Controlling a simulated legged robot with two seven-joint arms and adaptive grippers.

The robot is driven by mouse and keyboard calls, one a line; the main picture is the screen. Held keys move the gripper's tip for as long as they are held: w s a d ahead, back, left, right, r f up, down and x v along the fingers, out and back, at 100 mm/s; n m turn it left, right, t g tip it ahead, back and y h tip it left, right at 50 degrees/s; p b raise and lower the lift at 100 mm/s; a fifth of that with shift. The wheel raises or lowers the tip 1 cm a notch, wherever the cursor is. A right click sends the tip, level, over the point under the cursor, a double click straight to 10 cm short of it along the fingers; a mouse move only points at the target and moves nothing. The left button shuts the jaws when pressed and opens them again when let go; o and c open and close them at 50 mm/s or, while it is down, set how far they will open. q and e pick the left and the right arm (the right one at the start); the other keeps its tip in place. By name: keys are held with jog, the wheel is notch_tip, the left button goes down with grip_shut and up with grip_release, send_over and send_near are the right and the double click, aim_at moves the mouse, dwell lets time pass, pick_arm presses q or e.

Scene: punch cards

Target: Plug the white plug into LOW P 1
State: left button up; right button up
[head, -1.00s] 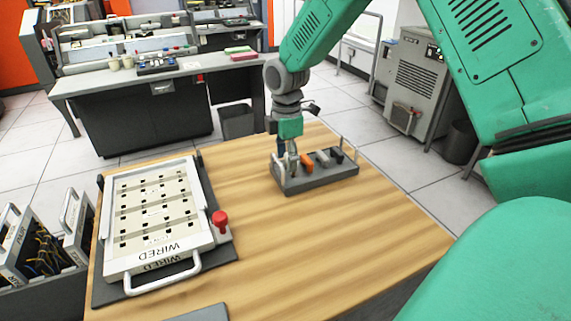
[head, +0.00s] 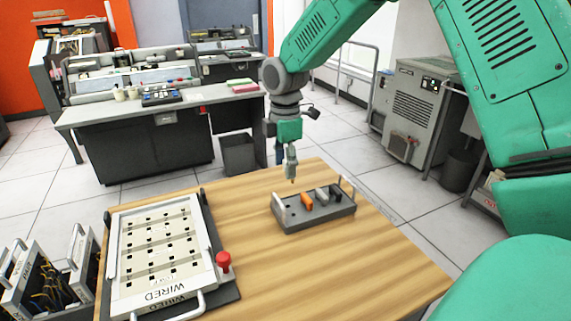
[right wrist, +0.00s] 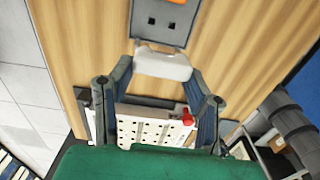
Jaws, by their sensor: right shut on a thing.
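My right gripper (head: 292,176) is above the far left part of the grey plug holder (head: 320,219), clear of it. In the right wrist view its fingers are shut on the white plug (right wrist: 163,64), one finger at each end. In the head view the plug is mostly hidden by the gripper. The white panel (head: 190,238) marked WIRED, with rows of dark sockets, lies on the table at the left. It also shows in the right wrist view (right wrist: 150,131), between my fingers. The LOW P 1 label cannot be read. My left gripper is out of view.
A red knob (head: 223,261) stands at the panel's right edge. Bare wooden table (head: 300,268) lies between panel and holder.

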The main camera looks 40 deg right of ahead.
notch_tip(320, 180, up, 3)
jog(key=p, duration=0.2)
jog(key=shift+f+p, duration=0.2)
jog(key=shift+p, duration=0.15)
